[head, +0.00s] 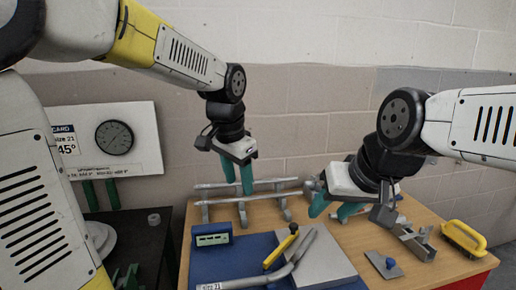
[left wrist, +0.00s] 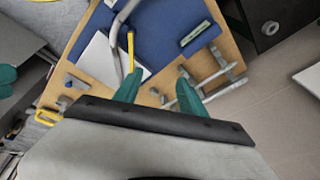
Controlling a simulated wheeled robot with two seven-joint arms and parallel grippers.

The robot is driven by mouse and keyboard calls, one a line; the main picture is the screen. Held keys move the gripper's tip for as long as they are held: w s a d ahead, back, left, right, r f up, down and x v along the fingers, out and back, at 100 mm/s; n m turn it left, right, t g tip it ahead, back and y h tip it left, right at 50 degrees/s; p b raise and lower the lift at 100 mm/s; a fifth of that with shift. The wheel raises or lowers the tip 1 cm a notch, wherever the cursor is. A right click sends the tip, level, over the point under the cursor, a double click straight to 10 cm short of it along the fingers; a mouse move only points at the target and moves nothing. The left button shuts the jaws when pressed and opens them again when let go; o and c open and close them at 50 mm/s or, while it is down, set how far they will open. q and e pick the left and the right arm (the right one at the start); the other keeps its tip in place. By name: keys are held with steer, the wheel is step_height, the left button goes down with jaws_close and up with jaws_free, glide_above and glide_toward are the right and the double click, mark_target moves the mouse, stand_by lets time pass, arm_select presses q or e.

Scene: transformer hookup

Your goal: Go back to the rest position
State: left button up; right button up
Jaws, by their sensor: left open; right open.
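My left gripper (head: 239,182) hangs in the air over the back left of the wooden table (head: 416,283), in front of the block wall. Its green fingers are apart with nothing between them; they also show in the left wrist view (left wrist: 157,86). My right gripper (head: 335,208) is over the table's right half, its green fingers apart and empty. A bent grey pipe (head: 283,270) with a label lies on the blue mat (head: 226,258) and a grey plate (head: 325,262). Its lower end is cut off by the frame edge.
A metal rack (head: 248,199) stands at the table's back, behind a blue display box (head: 212,235). A yellow tool (head: 280,250) lies by the pipe. A yellow-handled brush (head: 463,238), a vise-like block (head: 414,241) and a small plate (head: 384,264) sit right. A gauge board (head: 105,140) stands left.

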arm_select(q)
steer(key=s+a+n+t+h, duration=0.1)
steer(key=s+a+n+t, duration=0.2)
steer(key=s+a+n, duration=0.5)
steer(key=s+a, duration=0.1)
steer(key=s, duration=0.4)
steer(key=shift+s+a+r, duration=0.25)
steer(key=shift+a+r, duration=0.05)
steer(key=shift+r, duration=0.05)
